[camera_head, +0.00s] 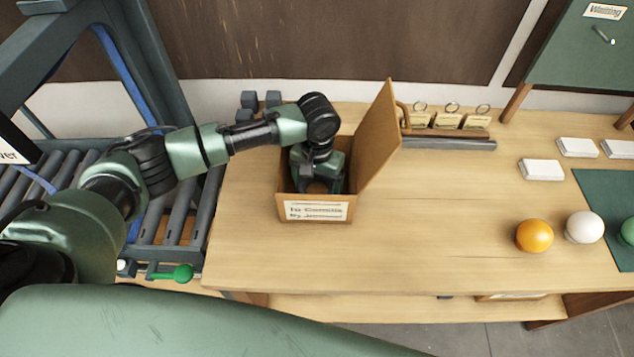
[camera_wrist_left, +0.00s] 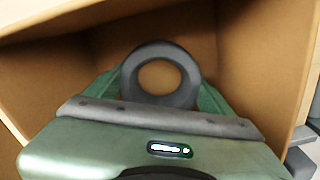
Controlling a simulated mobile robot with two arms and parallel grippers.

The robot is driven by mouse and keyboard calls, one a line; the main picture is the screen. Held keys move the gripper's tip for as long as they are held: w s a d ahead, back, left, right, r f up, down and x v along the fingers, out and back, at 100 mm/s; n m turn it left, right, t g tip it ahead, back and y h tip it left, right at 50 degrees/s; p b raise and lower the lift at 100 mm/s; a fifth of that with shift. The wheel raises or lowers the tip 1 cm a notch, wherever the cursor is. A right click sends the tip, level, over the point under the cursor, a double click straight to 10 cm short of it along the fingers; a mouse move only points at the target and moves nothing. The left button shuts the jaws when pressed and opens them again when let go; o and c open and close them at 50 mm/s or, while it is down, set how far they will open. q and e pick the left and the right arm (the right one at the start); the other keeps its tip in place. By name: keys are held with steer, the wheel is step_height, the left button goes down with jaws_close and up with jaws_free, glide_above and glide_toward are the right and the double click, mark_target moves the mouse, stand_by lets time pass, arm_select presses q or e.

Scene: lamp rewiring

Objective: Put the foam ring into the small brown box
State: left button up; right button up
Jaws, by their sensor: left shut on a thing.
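The small brown box (camera_head: 284,204) stands on the wooden table, its lid (camera_head: 374,137) raised on the right side and a white label on its front. My left gripper (camera_head: 319,184) reaches down inside the box from above. In the left wrist view the dark grey foam ring (camera_wrist_left: 160,48) sits between the green fingers, and the gripper is shut on it. Brown box walls (camera_wrist_left: 255,50) surround the ring there. I cannot tell whether the ring touches the box floor. In the head view the gripper largely hides the ring. My right gripper is not in view.
A rack of tagged rings (camera_head: 450,122) stands behind and right of the box. White card stacks (camera_head: 541,170), an orange ball (camera_head: 534,236) and a white ball (camera_head: 585,227) lie to the right. A roller conveyor (camera_head: 182,215) is on the left. The table's middle is clear.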

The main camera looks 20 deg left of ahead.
arm_select(q)
steer(key=shift+s+f, duration=0.1)
steer(key=o, duration=1.3)
steer(key=shift+o, duration=0.2)
step_height(320, 180, up, 12)
steer(key=b, duration=0.2)
